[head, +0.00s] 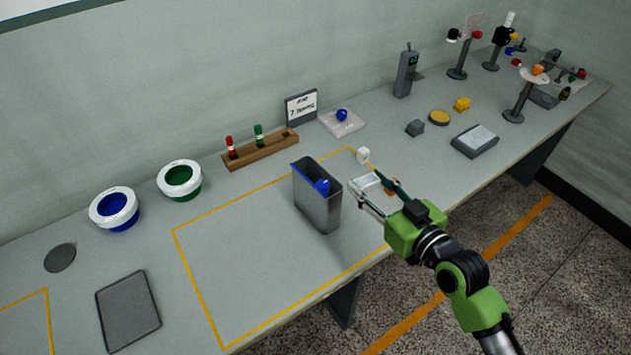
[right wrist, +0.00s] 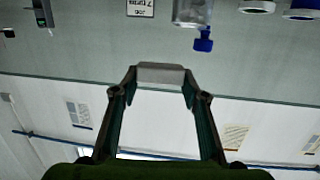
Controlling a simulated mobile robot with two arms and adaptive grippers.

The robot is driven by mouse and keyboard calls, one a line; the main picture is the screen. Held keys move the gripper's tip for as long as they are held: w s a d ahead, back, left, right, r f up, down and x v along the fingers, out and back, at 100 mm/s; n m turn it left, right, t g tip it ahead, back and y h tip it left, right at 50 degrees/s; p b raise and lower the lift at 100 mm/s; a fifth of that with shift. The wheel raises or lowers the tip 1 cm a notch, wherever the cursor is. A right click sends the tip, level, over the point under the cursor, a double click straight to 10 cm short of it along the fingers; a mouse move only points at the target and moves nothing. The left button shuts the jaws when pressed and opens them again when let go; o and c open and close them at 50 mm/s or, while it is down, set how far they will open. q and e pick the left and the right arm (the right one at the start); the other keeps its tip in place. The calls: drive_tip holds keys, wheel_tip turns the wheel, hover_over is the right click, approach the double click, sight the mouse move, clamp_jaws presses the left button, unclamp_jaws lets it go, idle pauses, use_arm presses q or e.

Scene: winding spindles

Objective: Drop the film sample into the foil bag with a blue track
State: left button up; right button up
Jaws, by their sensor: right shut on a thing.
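The grey foil bag (head: 320,205) stands upright and open on the table, with a blue track along its mouth and a blue slider (head: 322,186) at its side. Part of the bag and the slider (right wrist: 203,41) also show at the top of the right wrist view. My right gripper (head: 373,188) is to the right of the bag, apart from it. It is shut on the film sample (head: 362,182), a small pale sheet, which shows as a grey strip (right wrist: 160,73) between the fingertips in the right wrist view. My left gripper is not in view.
A yellow outline (head: 196,282) on the table surrounds clear space left of the bag. A wooden rack (head: 262,150) and a sign (head: 301,107) stand behind.

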use_arm(q)
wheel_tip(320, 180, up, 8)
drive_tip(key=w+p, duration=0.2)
drive_tip(key=p, duration=0.4)
use_arm(e)
wheel_tip(320, 180, up, 8)
drive_tip(key=n+g+y, duration=0.1)
hover_over(317, 196)
drive_tip(key=w+d, duration=0.2)
use_arm(q)
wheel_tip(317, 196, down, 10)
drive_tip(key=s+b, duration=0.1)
drive_tip(key=b, duration=0.8)
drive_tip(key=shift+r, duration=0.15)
use_arm(e)
wheel_tip(317, 196, down, 10)
drive_tip(key=shift+w+a, duration=0.15)
drive_tip(key=shift+w, duration=0.05)
drive_tip(key=shift+w, duration=0.1)
use_arm(q)
drive_tip(key=shift+b, duration=0.4)
use_arm(e)
drive_tip(key=shift+x, duration=0.85)
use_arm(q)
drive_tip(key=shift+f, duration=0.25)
